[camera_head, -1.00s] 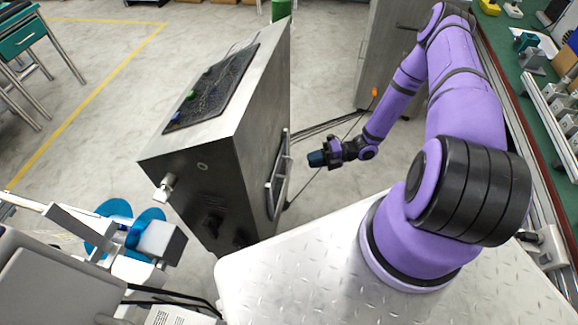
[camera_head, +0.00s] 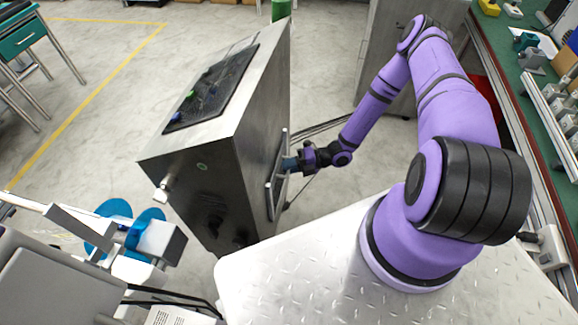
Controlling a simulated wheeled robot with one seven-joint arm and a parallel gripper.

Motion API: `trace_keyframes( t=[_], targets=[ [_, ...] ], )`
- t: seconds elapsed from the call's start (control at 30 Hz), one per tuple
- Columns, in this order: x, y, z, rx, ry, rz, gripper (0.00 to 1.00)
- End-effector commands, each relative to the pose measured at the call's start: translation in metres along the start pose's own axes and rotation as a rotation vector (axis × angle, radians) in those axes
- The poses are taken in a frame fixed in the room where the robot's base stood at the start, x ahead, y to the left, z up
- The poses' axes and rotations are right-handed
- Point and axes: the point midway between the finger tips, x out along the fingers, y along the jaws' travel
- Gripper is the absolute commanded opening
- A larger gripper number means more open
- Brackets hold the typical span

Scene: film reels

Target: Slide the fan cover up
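A tall grey metal cabinet (camera_head: 248,130) stands left of my arm. On its right side is a framed metal panel (camera_head: 276,190), seen at a steep angle; it may be the fan cover, but I cannot tell for sure. My gripper (camera_head: 288,164) is at the upper part of this panel, its blue fingertips at or very close to its edge. From this view I cannot tell whether they touch it or whether the fingers are open or shut.
My arm's base stands on a white tread-plate surface (camera_head: 330,275). Cables (camera_head: 318,127) lie on the floor behind my gripper. A grey cabinet (camera_head: 385,60) stands behind the arm. A green bench (camera_head: 540,110) runs along the right. Blue round parts (camera_head: 115,212) are at lower left.

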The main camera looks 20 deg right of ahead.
Motion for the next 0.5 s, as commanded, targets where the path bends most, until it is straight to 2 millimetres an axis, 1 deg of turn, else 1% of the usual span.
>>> trace_keyframes(
  t=[0.07,0.33,0.43,0.5],
  targets=[
    [0.000,0.000,0.000,0.000,0.000,0.000,0.00],
    [-0.001,0.003,0.000,0.000,0.000,0.000,0.00],
    [-0.003,0.011,-0.001,-0.001,0.001,0.000,0.00],
    [-0.005,0.021,-0.002,-0.001,0.001,0.000,0.00]
  ],
)
